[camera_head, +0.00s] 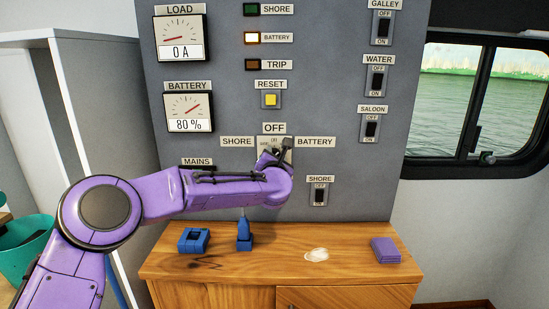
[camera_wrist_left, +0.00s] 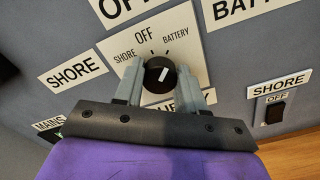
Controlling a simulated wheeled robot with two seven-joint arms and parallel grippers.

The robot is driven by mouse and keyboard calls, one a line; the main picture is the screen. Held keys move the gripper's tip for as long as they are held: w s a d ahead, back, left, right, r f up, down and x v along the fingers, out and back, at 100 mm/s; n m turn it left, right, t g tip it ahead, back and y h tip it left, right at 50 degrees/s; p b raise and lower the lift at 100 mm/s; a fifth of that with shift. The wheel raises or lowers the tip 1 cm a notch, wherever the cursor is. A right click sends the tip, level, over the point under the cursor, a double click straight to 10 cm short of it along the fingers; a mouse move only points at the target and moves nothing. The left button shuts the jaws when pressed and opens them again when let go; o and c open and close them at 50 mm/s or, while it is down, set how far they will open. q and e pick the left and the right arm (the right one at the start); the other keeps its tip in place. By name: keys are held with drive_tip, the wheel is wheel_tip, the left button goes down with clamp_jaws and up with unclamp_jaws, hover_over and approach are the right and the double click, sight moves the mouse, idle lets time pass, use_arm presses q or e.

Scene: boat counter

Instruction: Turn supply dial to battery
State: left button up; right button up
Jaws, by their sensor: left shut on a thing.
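The supply dial is a round black knob (camera_wrist_left: 160,73) with a white pointer mark, on a pale plate (camera_wrist_left: 118,47) lettered SHORE, OFF and BATTERY. In the left wrist view its pointer leans up and right, toward the BATTERY side. My left gripper (camera_wrist_left: 162,76) is shut on the knob, with one grey finger on each side. In the head view my left gripper (camera_head: 281,150) is at the dial and hides most of it. The BATTERY lamp (camera_head: 252,38) glows, while the SHORE lamp (camera_head: 251,9) and TRIP lamp (camera_head: 252,64) look dark. My right gripper is not in view.
The grey panel also holds a yellow reset button (camera_head: 271,100), a battery meter (camera_head: 188,108) reading 80%, and a shore switch (camera_head: 319,194) right of the dial. Below, the wooden counter (camera_head: 345,262) bears blue items (camera_head: 194,240) and a purple block (camera_head: 385,250).

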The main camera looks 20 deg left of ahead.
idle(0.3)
use_arm(q)
drive_tip(key=o, duration=1.1)
drive_tip(key=shift+c, duration=0.2)
drive_tip(key=b+v, duration=0.4)
drive_tip(key=v, duration=0.6)
drive_tip(key=shift+s, duration=0.25)
drive_tip(key=shift+d, duration=0.1)
